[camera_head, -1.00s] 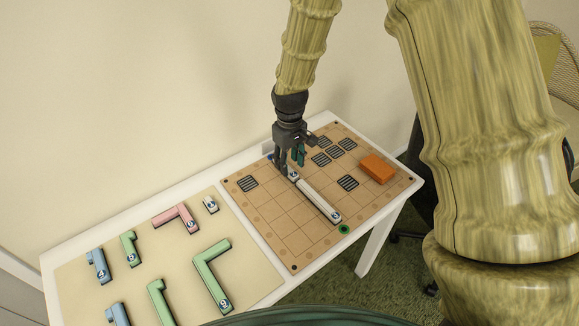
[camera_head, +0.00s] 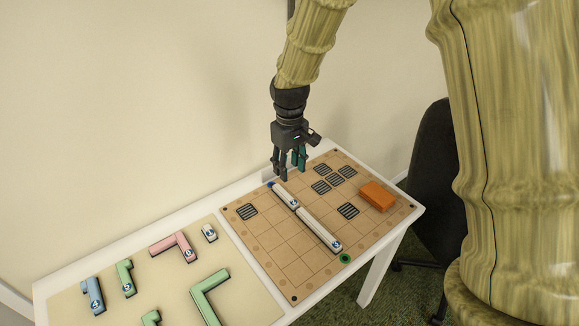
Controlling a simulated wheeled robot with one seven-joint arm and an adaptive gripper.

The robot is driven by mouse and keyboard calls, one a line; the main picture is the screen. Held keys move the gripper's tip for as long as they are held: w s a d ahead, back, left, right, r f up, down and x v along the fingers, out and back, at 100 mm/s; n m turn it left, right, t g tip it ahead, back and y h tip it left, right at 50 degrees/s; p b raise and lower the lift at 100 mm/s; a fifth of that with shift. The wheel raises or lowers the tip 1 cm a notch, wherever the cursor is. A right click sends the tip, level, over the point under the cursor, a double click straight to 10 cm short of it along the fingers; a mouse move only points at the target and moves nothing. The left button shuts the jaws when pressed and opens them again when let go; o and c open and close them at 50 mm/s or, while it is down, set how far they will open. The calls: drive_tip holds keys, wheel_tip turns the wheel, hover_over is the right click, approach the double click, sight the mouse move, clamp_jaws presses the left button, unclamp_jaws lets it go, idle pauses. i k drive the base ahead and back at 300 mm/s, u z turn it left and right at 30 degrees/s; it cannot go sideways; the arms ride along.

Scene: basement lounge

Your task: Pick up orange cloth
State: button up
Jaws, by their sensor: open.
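The orange cloth (camera_head: 378,196) looks like a small folded block. It lies on the right side of the brown grid board (camera_head: 291,278), near the board's edge. White bar pieces (camera_head: 318,228) lie end to end on the board, just in front of my gripper.
Dark striped squares (camera_head: 247,211) mark the board. A beige mat (camera_head: 178,287) on the left of the white table (camera_head: 376,273) holds green, blue, pink and white pieces. A wall (camera_head: 130,100) stands behind. A dark chair (camera_head: 434,170) is at the right.

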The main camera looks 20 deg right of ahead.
sight(379, 197)
drive_tip(key=z, duration=1.25)
